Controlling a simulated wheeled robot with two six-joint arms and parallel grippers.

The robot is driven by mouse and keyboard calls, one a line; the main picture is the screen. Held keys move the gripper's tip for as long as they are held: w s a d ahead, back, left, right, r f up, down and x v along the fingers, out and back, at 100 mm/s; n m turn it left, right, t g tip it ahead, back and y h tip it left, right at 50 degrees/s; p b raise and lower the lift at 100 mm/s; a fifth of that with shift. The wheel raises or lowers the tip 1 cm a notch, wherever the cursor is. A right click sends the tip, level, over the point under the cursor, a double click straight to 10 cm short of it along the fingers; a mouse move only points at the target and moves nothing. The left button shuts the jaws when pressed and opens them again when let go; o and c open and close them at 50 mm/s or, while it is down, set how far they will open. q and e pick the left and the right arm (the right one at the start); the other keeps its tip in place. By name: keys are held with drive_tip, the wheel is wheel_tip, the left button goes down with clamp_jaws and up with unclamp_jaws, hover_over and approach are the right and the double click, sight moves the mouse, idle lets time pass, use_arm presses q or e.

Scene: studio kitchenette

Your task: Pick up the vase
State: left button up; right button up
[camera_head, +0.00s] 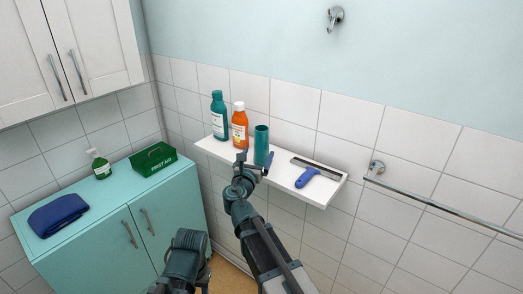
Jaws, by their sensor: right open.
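The vase is a teal, open-topped cylinder (261,142) standing upright on the white wall shelf (318,194). My right gripper (256,158) is open at the lower part of the vase, on its near side. One finger shows to the left of the vase and the other by its lower right edge. I cannot tell whether the fingers touch it. The gripper hides part of the vase's base. Part of my left arm shows at the bottom, but its gripper is not visible.
A teal bottle (218,118) and an orange bottle (240,128) stand just left of the vase. A blue-handled squeegee (308,175) lies to its right. A towel rail (440,207) is on the right wall. A cabinet (105,240) stands at the left.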

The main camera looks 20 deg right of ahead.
sight(260, 152)
drive_tip(key=x, duration=0.5)
drive_tip(key=shift+s, duration=0.1)
clamp_jaws()
idle(0.3)
